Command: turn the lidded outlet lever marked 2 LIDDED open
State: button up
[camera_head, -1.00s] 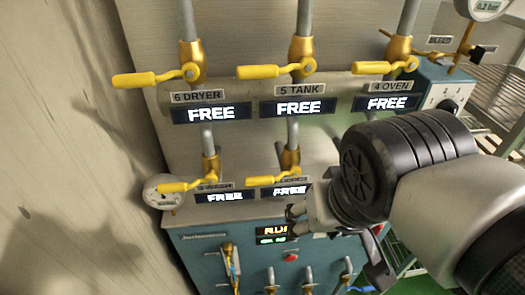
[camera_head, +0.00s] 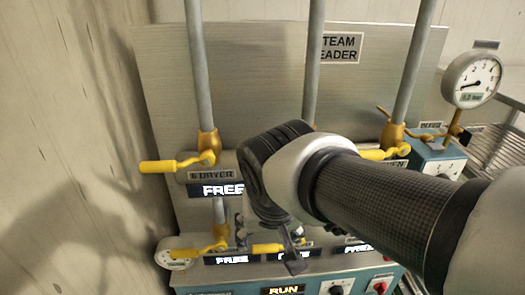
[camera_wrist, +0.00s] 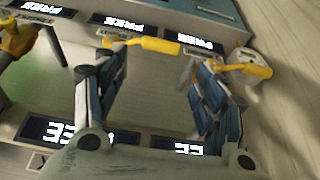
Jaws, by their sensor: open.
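My gripper (camera_head: 268,243) is open and empty, pointing down at the lower row of outlets. Its two blue-padded fingers also show in the wrist view (camera_wrist: 152,75). A yellow lever (camera_wrist: 147,44) of the lower middle outlet lies across the gap near the fingertips; I cannot tell if they touch. In the head view this lever (camera_head: 265,249) lies roughly horizontal, partly behind my gripper. The display (camera_wrist: 125,20) near it in the wrist view is lit, seemingly FREE. The lower labels are too small or covered, so I cannot read which is 2 LIDDED.
A neighbouring yellow lever (camera_head: 195,253) sits close by on the lower left. The 6 DRYER lever (camera_head: 175,165) and the 4 OVEN lever (camera_head: 382,154) are above. My arm hides the 5 TANK outlet. A round gauge (camera_head: 474,80) stands at the right; a wall is at the left.

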aim_at(266, 246)
jog(key=b+x, duration=0.2)
jog(key=x, duration=0.6)
jog(key=shift+w+f, duration=0.1)
jog(key=shift+f, duration=0.25)
jog(key=shift+c, duration=0.5)
jog(key=c, duration=1.4)
